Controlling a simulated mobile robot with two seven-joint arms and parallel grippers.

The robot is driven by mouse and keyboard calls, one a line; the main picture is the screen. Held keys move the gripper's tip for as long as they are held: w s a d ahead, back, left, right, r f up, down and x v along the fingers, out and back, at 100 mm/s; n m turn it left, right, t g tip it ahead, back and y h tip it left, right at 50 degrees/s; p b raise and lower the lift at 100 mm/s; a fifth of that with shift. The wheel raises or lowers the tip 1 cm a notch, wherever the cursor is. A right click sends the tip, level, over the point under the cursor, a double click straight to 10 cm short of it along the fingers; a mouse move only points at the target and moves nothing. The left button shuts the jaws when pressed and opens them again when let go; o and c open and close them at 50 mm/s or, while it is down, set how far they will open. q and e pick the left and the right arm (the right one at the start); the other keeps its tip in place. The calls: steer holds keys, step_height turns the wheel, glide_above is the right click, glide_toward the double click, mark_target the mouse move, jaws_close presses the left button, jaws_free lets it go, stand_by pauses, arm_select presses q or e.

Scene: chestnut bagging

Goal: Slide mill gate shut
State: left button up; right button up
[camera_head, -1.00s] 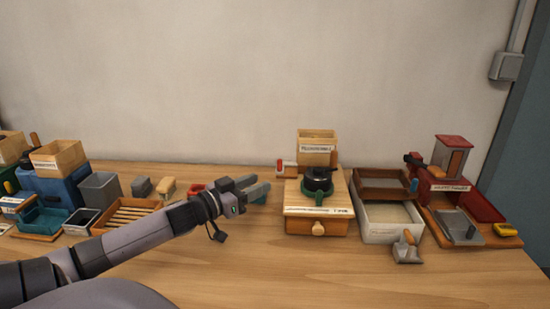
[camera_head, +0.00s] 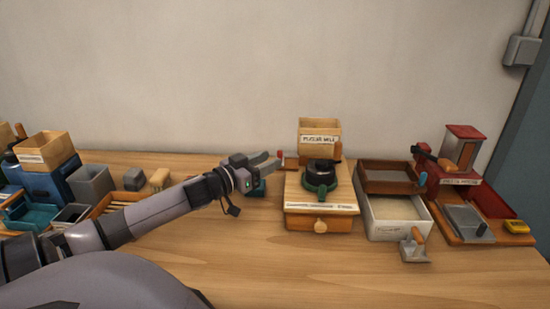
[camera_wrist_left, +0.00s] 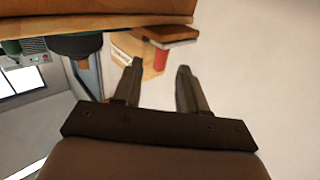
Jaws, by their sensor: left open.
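The mill (camera_head: 300,205) is a wooden box with a knobbed drawer and a dark round grinder (camera_head: 321,172) on top. Its pale wooden hopper (camera_head: 319,127), with a label, stands behind the grinder. A small red piece (camera_head: 280,156), which looks like the gate's handle, sticks out left of the hopper. My left gripper (camera_head: 273,163) is open and empty just left of it, fingers pointing right. In the left wrist view a red cylinder (camera_wrist_left: 160,60) shows beyond and between the fingers (camera_wrist_left: 158,75), apart from them. How far the gate is slid cannot be told. My right gripper is out of view.
Right of the mill stand a brown tray (camera_head: 390,165), a white bin (camera_head: 370,232), a metal scoop (camera_head: 414,250) and a red machine (camera_head: 462,150). A blue machine (camera_head: 45,180) and several boxes stand at left. The table front (camera_head: 350,275) is clear.

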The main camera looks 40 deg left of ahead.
mark_target(287, 154)
arm_select(q)
steer(key=shift+w+d, duration=0.15)
steer(key=shift+w, duration=1.5)
steer(key=shift+c, duration=0.3)
